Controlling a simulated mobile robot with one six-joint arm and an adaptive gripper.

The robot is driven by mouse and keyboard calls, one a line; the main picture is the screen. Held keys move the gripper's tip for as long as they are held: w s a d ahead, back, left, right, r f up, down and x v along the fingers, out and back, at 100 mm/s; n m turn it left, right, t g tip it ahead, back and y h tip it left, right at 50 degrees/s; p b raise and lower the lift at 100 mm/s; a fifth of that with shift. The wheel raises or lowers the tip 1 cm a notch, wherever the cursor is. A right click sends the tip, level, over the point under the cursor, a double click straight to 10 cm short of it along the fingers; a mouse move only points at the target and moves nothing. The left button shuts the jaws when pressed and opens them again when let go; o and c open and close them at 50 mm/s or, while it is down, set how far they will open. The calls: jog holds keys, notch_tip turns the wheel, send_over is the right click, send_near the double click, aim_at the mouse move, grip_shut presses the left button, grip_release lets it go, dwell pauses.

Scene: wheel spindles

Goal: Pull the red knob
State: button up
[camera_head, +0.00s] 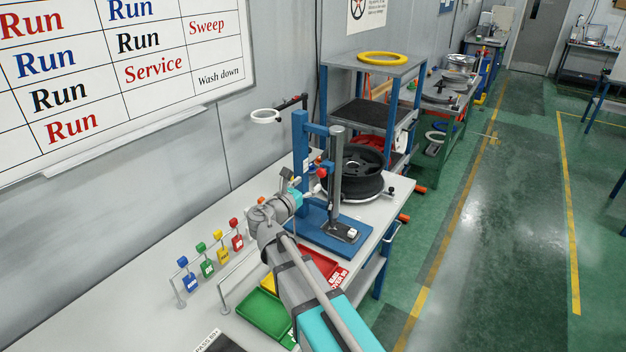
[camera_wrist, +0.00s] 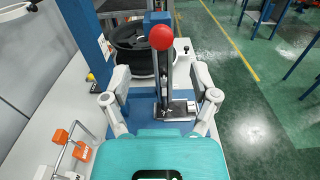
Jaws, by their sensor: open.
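The red knob (camera_wrist: 161,36) is a round ball on a dark lever of the blue press in the wrist view. It stands beyond my fingertips and between their lines, apart from both. It also shows in the head view as a small red ball (camera_head: 322,173) at the press column. My gripper (camera_wrist: 162,78) is open and empty, one finger on each side of the picture. In the head view my gripper (camera_head: 310,189) is beside the press, close to the knob. The exact gap cannot be told.
A blue press (camera_head: 312,227) with an upright column stands on the grey bench. A black wheel (camera_head: 350,180) lies behind it. Coloured tagged padlocks (camera_head: 207,268) hang on a rail at left. Red (camera_head: 318,266) and green (camera_head: 262,312) trays lie under my arm. Open floor lies right.

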jog(key=v, duration=0.6)
jog(key=shift+s+a, duration=0.1)
dwell(0.3)
jog(key=s+d+f+m+g+y, duration=0.1)
jog(key=s+d+f+m+g, duration=0.1)
jog(key=d+f+m+g, duration=0.4)
jog(key=s+d+f+m+g+y, duration=0.1)
jog(key=s+d+f+m+g, duration=0.2)
jog(key=d+f+m, duration=0.35)
jog(key=s+d+f+m+g+y, duration=0.2)
jog(key=s+d+f+m+y, duration=0.1)
jog(key=m, duration=0.5)
jog(key=s+d+f+m+g+y, duration=0.3)
jog(key=s+d+m+y, duration=0.1)
jog(key=s+m, duration=0.4)
jog(key=shift+g+y, duration=0.3)
jog(key=shift+y, duration=0.5)
